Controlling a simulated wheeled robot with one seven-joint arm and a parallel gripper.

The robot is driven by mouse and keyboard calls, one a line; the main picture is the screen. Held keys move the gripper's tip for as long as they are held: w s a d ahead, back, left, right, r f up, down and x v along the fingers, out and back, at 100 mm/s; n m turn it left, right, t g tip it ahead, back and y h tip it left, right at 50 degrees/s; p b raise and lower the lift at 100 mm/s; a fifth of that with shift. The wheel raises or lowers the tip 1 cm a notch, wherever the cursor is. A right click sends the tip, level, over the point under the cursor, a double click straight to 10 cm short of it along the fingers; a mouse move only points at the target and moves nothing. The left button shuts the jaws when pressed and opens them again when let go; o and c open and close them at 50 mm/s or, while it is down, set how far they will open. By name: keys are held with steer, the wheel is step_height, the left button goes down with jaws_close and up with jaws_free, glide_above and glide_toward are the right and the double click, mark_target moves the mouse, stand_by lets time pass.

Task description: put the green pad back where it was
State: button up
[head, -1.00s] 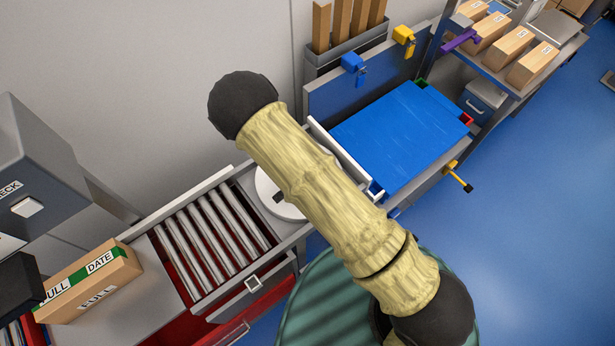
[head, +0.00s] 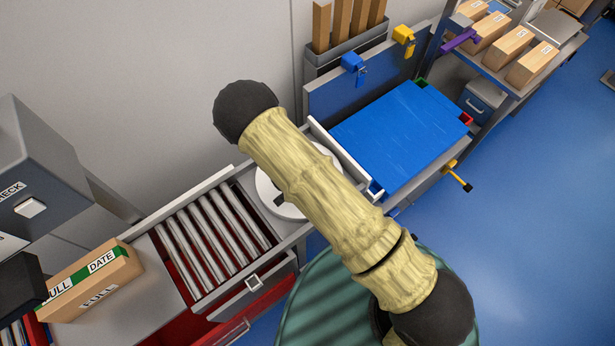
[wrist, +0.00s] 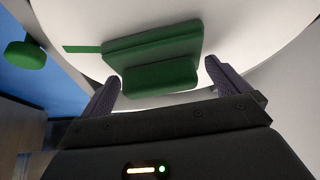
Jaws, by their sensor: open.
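The green pad (wrist: 152,50) shows in the wrist view, on or just above a white round plate (wrist: 240,32). It has a wide back part and a raised block toward me. My gripper (wrist: 161,76) is open, with one finger to the left and one to the right of the block's near end. I see a gap on the right; contact on the left I cannot tell. In the head view the white round plate (head: 268,196) is partly covered by my arm, which also hides the pad and my gripper.
A roller section (head: 212,235) lies left of the plate, with a labelled box (head: 95,285) beyond it. A green round piece (wrist: 25,55) shows left in the wrist view. Blue floor is open at right.

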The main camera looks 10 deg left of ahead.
steer(key=v, duration=1.1)
steer(key=shift+r+b, duration=0.35)
steer(key=shift+s, duration=0.15)
steer(key=w+d+r+n+g+y, duration=0.1)
steer(key=w+d+r+g+y, duration=0.2)
steer(key=d+r, duration=1.05)
steer(key=s+d+r+n, duration=0.1)
steer(key=s+d+r, duration=0.1)
steer(key=d+r, duration=0.2)
steer(key=s+d+r+n+h, duration=0.1)
steer(key=s+d+r, duration=0.2)
steer(key=d, duration=0.6)
step_height(320, 180, up, 2)
steer(key=shift+d+r+n, duration=0.2)
steer(key=shift+d+n, duration=0.05)
steer(key=shift+n, duration=0.05)
